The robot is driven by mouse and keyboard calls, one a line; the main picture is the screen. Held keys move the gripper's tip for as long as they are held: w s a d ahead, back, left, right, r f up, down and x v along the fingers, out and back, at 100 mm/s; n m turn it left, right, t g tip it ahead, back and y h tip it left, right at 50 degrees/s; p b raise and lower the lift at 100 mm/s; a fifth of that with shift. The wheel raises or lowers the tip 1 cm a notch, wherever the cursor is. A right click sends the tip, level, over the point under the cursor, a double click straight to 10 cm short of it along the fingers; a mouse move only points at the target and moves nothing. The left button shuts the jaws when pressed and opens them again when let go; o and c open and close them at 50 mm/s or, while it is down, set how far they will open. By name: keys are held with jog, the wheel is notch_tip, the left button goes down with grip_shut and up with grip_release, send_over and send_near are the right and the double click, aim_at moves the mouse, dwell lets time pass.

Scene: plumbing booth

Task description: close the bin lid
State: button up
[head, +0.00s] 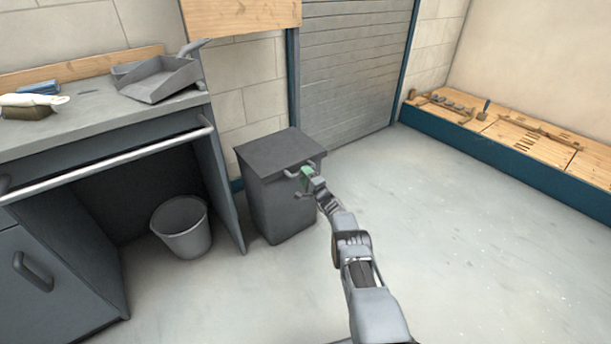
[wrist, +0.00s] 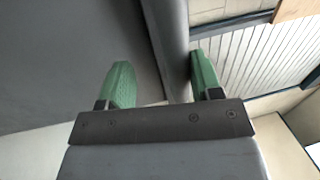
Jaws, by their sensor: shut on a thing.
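The dark grey bin (head: 280,208) stands on the floor beside the workbench. Its flat lid (head: 275,151) covers the top and looks about level; I cannot tell whether a small gap is left at the rim. My gripper (head: 306,172), with green fingers, is at the lid's front right edge, on a grey bar handle (head: 290,174). In the wrist view, the fingers of my gripper (wrist: 160,82) stand on either side of a grey bar (wrist: 172,45), with a broad dark panel to the left. The fingertip contact is partly hidden.
A workbench (head: 105,127) with a front rail stands at left, holding a grey dustpan (head: 160,78). A light grey bucket (head: 182,226) stands under it. A grey shutter (head: 355,75) is behind the bin. The floor at right is clear up to a low wooden platform (head: 530,140).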

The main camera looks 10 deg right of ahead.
jog(key=shift+s+f, duration=0.2)
jog(key=shift+f, duration=0.3)
jog(key=r+p+v, duration=0.1)
jog(key=p+v, duration=0.8)
jog(key=v, duration=0.4)
jog(key=shift+s+d, duration=0.15)
jog(key=shift+d, duration=0.05)
